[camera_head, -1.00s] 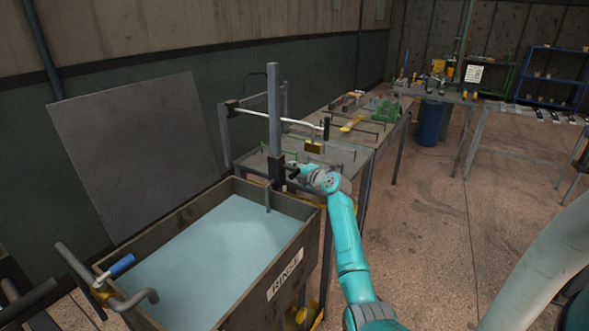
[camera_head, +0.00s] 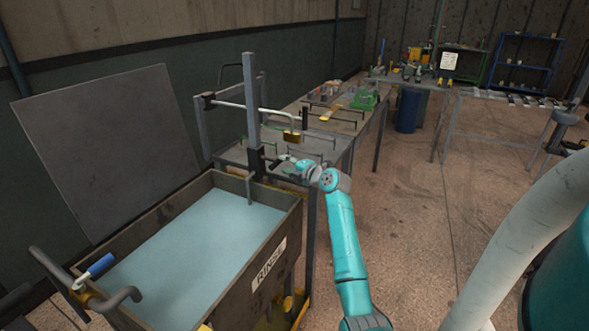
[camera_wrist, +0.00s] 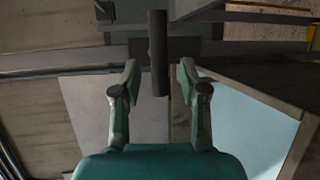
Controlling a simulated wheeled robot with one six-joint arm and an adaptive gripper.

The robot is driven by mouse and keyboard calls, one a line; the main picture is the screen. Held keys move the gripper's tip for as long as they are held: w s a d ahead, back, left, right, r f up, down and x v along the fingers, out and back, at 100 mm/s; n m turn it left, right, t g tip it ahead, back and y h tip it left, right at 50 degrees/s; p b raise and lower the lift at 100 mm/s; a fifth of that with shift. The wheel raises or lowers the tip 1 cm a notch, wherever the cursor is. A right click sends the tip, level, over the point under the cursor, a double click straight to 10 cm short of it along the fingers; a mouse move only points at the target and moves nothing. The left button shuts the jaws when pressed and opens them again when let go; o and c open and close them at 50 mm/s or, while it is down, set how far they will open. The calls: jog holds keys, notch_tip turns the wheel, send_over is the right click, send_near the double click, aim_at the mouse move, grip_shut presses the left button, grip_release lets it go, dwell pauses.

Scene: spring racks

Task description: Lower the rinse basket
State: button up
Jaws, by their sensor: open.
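The rinse tank (camera_head: 190,299) is a dark metal trough with a RINSE label, holding pale blue liquid (camera_head: 190,250). I cannot make out a basket in it. A grey post (camera_head: 252,100) stands at its far end. A pale lever arm (camera_head: 240,108) crosses the post, with a brass block (camera_head: 291,137) hanging from its right part and a dark upright grip (camera_head: 304,118) at its right end. My gripper (camera_head: 284,165) is open beside the post's dark lower bracket (camera_head: 257,163). In the wrist view, a dark round bar (camera_wrist: 158,30) shows between the open fingers; contact is unclear.
A blue-gripped crank (camera_head: 97,267) is at the tank's near left end. A grey panel (camera_head: 100,150) leans on the wall behind. Workbenches (camera_head: 345,125) with tools run behind the post. The floor (camera_head: 410,220) to the right is clear.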

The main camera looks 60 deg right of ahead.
jog(key=shift+v, duration=2.2)
